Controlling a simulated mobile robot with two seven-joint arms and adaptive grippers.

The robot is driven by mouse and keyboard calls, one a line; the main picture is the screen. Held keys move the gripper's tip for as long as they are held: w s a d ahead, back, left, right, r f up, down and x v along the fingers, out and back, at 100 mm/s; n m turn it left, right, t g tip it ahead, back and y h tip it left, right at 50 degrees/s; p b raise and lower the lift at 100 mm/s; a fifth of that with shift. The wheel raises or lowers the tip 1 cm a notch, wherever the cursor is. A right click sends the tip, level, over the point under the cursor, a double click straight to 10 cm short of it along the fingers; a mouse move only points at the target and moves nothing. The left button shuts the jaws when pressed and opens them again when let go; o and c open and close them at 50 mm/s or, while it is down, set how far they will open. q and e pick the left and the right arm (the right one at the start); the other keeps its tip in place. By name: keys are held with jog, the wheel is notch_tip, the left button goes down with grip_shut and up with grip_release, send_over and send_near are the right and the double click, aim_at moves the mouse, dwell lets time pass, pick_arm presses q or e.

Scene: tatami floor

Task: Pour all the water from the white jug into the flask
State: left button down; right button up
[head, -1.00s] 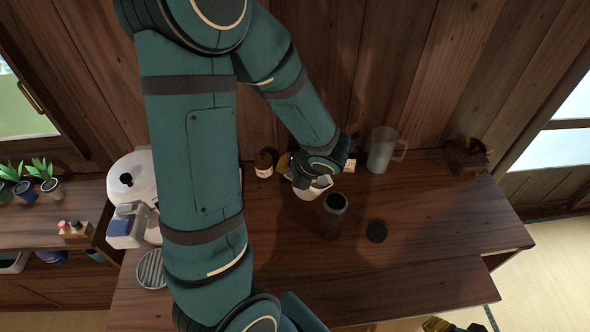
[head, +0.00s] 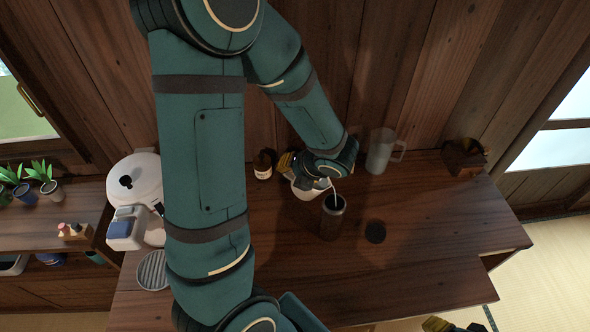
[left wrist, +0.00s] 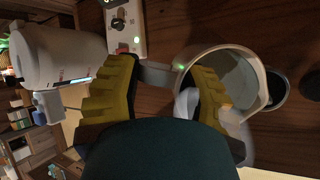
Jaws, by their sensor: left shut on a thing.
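The white jug (head: 309,192) is tilted just left of and above the flask, partly hidden by my left arm. My left gripper (head: 296,170) is shut on it, apparently at its handle. In the left wrist view, the yellow fingers (left wrist: 160,95) flank the handle and the jug's round rim (left wrist: 262,82) shows. A thin pale stream of water runs from the jug into the mouth of the dark, upright flask (head: 332,219). The flask is partly hidden behind the jug in the left wrist view. My right gripper (head: 452,326) shows only at the bottom edge; its jaws are cut off.
A round black lid (head: 375,231) lies right of the flask on the wooden table (head: 430,225). A clear pitcher (head: 379,152) and a brown wooden object (head: 462,157) stand behind. A brown bottle (head: 263,164) is left of the jug. A white rice cooker (head: 133,180) stands far left.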

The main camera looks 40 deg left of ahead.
pick_arm(q)
jog(key=shift+w+d+r+y, duration=0.1)
jog(key=shift+d+r+y, duration=0.05)
jog(key=shift+r+y, duration=0.25)
dwell(0.7)
jog(key=shift+w+d+r+m+g+y+p, duration=0.15)
jog(key=shift+d+r+g+y+p, duration=0.1)
jog(key=shift+r+g+y, duration=0.15)
jog(key=shift+w+d+r+m+g+y+p, duration=0.1)
jog(key=shift+d+r+m+g+y+p, duration=0.15)
jog(key=shift+r+y, duration=0.2)
dwell(1.4)
jog(key=shift+w+d+r+g+y, duration=0.2)
jog(key=shift+d+r+y, duration=0.1)
jog(key=shift+y, duration=0.2)
jog(key=shift+w+d+r+g+y, duration=0.15)
jog(key=shift+r+y, duration=0.15)
jog(key=shift+y, duration=0.15)
dwell(1.4)
jog(key=shift+w+d+r+m+g+y+b, duration=0.45)
jog(key=shift+d+r+y+b, duration=0.2)
jog(key=shift+y+b, duration=0.2)
dwell(1.4)
